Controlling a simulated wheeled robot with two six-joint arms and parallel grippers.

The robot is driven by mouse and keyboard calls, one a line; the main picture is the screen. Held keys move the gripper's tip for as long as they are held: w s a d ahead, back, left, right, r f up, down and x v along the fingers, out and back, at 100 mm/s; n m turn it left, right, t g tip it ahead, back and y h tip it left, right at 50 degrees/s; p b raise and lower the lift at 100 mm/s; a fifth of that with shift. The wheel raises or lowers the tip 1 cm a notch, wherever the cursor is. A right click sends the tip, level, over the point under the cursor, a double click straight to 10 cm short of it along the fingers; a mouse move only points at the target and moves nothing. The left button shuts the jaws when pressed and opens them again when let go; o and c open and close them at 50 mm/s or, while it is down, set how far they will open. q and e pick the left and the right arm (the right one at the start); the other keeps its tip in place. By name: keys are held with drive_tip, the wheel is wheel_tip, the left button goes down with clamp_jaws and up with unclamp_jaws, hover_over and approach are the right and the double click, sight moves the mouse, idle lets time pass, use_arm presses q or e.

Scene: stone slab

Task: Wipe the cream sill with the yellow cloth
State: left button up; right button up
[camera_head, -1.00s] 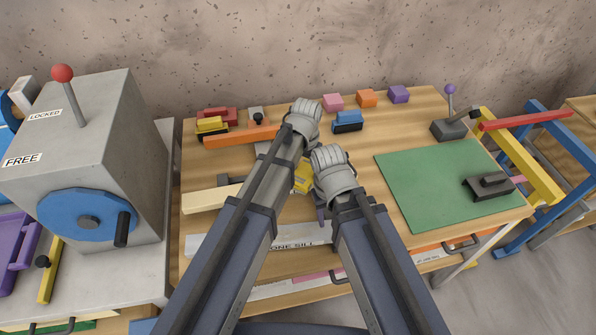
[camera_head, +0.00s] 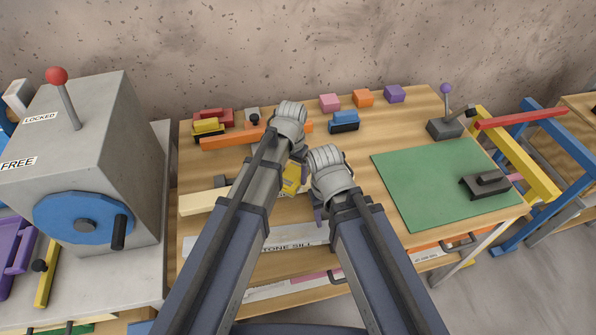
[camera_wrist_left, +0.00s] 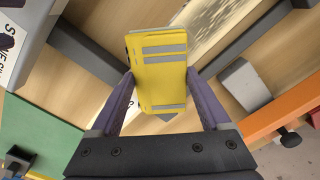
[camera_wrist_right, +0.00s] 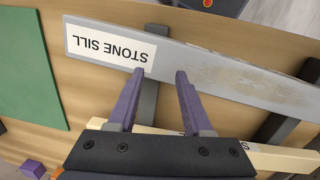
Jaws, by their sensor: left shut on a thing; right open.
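The cream sill (camera_head: 200,202) is a pale bar at the left of the bench, partly hidden by my left arm in the head view. In the left wrist view the cream sill (camera_wrist_left: 212,22) runs diagonally behind the cloth and has a brownish stain. My left gripper (camera_wrist_left: 160,82) is shut on the yellow cloth (camera_wrist_left: 160,68), a folded pad with grey stripes; it also shows in the head view (camera_head: 292,179). I cannot tell if the cloth touches the sill. My right gripper (camera_wrist_right: 160,74) is open and empty by the grey stone sill (camera_wrist_right: 215,72).
The stone sill, labelled and stained, lies in front of the cream sill. A grey block (camera_wrist_left: 245,86) and an orange bar (camera_head: 222,138) lie behind it. Dark supports cross under the sills. A green mat (camera_head: 430,185) lies right, with a dark handled block (camera_head: 485,184).

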sight(283, 177)
use_arm(q)
drive_tip(key=shift+a, duration=0.1)
drive_tip(key=shift+s+a+f, duration=0.1)
drive_tip(key=shift+s+a, duration=0.15)
drive_tip(key=shift+a, duration=0.45)
drive_tip(key=shift+s+a+f, duration=0.1)
drive_tip(key=shift+s+a, duration=0.15)
drive_tip(key=shift+a, duration=0.4)
use_arm(e)
drive_tip(key=shift+f, duration=0.1)
drive_tip(key=shift+d, duration=0.1)
use_arm(q)
drive_tip(key=shift+a, duration=0.15)
drive_tip(key=shift+s+a+r, duration=0.1)
drive_tip(key=shift+s+a, duration=0.1)
drive_tip(key=shift+a, duration=0.55)
drive_tip(key=shift+s+a+r, duration=0.1)
drive_tip(key=shift+s+a, duration=0.1)
drive_tip(key=shift+a, duration=0.55)
drive_tip(key=shift+s+a+f, duration=0.1)
drive_tip(key=shift+s+a, duration=0.15)
drive_tip(key=shift+a, duration=0.5)
drive_tip(key=shift+s+a+f, duration=0.1)
drive_tip(key=shift+s+a, duration=0.15)
drive_tip(key=shift+a, duration=0.45)
use_arm(e)
drive_tip(key=shift+f, duration=0.1)
